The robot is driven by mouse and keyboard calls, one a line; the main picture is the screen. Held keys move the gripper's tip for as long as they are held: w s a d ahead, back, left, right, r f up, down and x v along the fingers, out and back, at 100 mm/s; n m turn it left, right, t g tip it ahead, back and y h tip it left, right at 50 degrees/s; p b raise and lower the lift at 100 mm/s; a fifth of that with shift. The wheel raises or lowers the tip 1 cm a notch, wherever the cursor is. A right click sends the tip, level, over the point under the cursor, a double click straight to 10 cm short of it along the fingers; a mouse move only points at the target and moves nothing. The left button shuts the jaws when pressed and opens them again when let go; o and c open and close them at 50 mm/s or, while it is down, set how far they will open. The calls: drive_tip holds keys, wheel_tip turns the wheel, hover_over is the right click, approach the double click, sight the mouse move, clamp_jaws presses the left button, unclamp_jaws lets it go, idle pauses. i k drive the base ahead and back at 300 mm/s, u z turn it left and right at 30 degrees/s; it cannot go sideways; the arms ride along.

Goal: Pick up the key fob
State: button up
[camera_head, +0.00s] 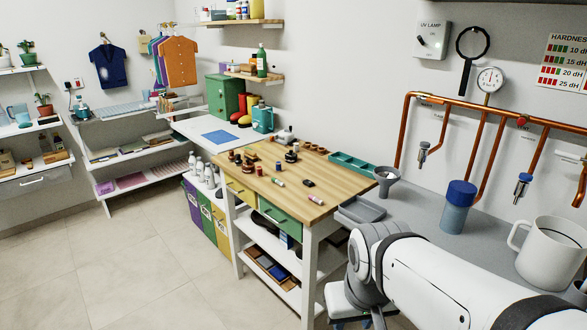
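A small dark object (308,183) lies flat on the wooden worktop, right of the middle; it looks like the key fob, but it is too small to be certain. A pink-and-white tube (316,201) lies just in front of it, and a green-and-white tube (278,182) lies to its left. My arm comes in from the lower right, and its grey-white joint stands in front of the worktop's right corner. My gripper's fingers do not show, so no contact with anything can be seen.
On the grey counter are a grey tray (360,210), a funnel (386,180), a blue-capped jar (457,206) and a white mug (549,254).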

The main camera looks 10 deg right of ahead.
sight(306, 182)
drive_tip(key=z, duration=0.2)
drive_tip(key=i, duration=1.7)
drive_tip(key=u, duration=0.2)
